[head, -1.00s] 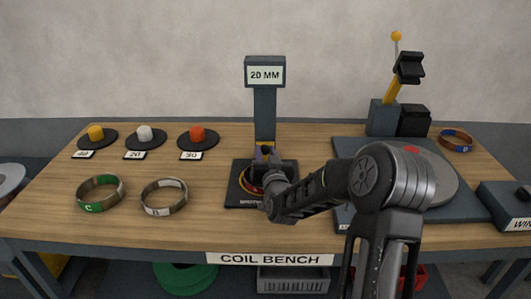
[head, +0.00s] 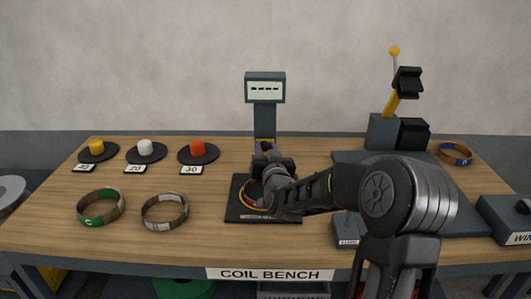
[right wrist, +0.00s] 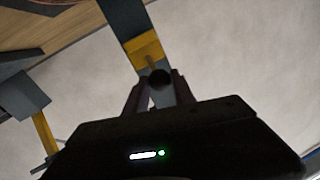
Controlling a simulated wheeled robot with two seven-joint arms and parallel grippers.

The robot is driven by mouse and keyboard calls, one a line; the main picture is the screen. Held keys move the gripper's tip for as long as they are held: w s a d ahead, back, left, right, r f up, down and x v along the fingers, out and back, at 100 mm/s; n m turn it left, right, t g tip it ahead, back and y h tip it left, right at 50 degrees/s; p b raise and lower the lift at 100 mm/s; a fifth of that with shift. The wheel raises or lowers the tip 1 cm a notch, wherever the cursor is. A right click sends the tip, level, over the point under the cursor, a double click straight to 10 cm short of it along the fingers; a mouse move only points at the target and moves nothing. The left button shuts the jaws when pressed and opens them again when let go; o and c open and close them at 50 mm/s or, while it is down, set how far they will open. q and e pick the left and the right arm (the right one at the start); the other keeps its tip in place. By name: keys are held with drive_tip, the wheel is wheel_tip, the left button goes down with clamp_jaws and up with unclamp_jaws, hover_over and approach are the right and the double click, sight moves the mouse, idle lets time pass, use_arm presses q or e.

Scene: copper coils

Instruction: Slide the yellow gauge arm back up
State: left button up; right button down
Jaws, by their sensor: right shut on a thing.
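The coil gauge is a dark post with a display (head: 265,88) at its top, reading dashes. Its yellow gauge arm (head: 264,140) sits partway up the post, mostly hidden behind my right gripper (head: 265,152). In the right wrist view the yellow arm (right wrist: 146,47) wraps the post, and a dark round knob (right wrist: 160,78) on a short stem shows between the fingers of my right gripper (right wrist: 160,95), which is shut on it. A coil (head: 247,195) lies on the gauge base (head: 234,213), partly hidden by my arm. My left gripper is not in view.
Two coils, one with green (head: 102,207) and one with white (head: 165,211), lie to the left. At the right are a yellow lever (head: 392,105) and a blue-marked coil (head: 456,153).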

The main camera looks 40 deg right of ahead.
drive_tip(key=c, duration=1.3)
unclamp_jaws()
drive_tip(key=shift+r, duration=0.45)
drive_tip(key=shift+c, duration=0.2)
drive_tip(key=shift+o, duration=1.4)
drive_tip(key=shift+f, duration=0.2)
drive_tip(key=b+v, duration=0.1)
drive_tip(key=v, duration=0.7)
drive_tip(key=shift+w+r, duration=0.1)
